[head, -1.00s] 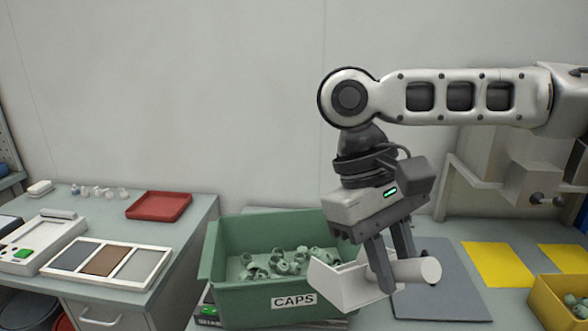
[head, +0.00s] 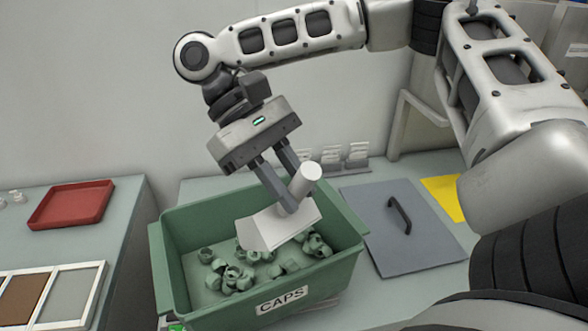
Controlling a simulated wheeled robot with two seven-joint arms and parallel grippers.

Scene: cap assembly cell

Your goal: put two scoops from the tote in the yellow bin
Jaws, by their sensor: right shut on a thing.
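The green tote (head: 178,245), labelled CAPS, holds several small green caps (head: 232,275) on its floor. My right gripper (head: 286,200) is shut on the handle of a white scoop (head: 280,224). The scoop is tilted, over or within the tote's opening, with its handle up to the right. Its inside is hidden, so I cannot tell whether it holds caps. My left gripper is not in view. The yellow bin is not in view now.
A grey board with a black handle (head: 383,237) lies right of the tote, beside a yellow mat (head: 441,194). A red tray (head: 72,205) and a sectioned white tray (head: 92,278) are on the left bench. My right arm covers the right side.

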